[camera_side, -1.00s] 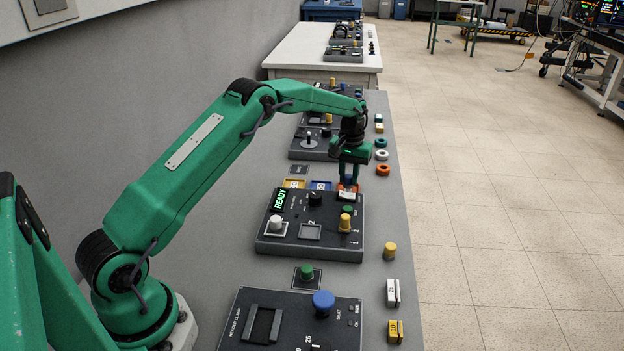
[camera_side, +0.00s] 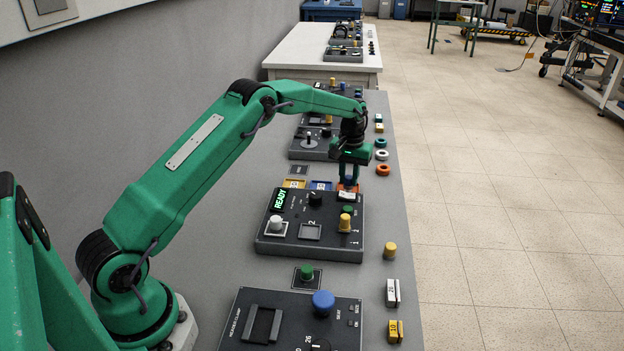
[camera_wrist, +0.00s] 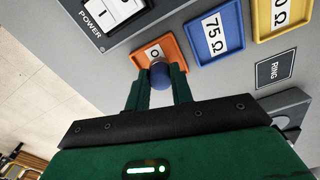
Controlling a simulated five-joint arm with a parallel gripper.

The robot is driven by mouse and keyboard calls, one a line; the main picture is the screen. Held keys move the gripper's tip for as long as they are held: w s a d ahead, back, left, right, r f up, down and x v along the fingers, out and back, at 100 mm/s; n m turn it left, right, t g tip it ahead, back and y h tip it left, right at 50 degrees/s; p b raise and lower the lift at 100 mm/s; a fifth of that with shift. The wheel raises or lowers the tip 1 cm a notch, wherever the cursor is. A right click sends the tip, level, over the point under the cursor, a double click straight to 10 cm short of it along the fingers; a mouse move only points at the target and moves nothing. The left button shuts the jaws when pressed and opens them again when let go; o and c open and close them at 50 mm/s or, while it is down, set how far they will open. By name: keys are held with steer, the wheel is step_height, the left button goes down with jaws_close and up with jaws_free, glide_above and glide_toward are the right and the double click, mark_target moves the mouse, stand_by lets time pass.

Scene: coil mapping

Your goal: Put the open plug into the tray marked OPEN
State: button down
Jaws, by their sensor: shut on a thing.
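My gripper (camera_wrist: 160,80) is shut on a plug (camera_wrist: 160,76) with a round blue knob, which shows between the two fingers in the wrist view. The plug is at the near edge of the orange tray (camera_wrist: 181,49) and hides part of its white label, of which an "O" can be read. I cannot tell whether the plug touches the tray floor. In the side view my gripper (camera_side: 349,182) points down at the orange tray (camera_side: 341,188), just behind the READY box, and mostly covers it.
A blue tray (camera_wrist: 190,36) marked 75 Ω and a yellow tray (camera_wrist: 259,33) stand beside the orange one. The box with the POWER switch (camera_wrist: 113,12) is close by. A RING plate (camera_wrist: 275,70) lies beyond. Orange and white rings (camera_side: 383,169) lie to the right.

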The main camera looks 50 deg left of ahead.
steer(key=shift+f, duration=0.55)
stand_by(1.2)
steer(key=c, duration=0.7)
jaws_free()
steer(key=shift+o, duration=0.2)
steer(key=shift+r, duration=0.15)
steer(key=shift+r, duration=3.4)
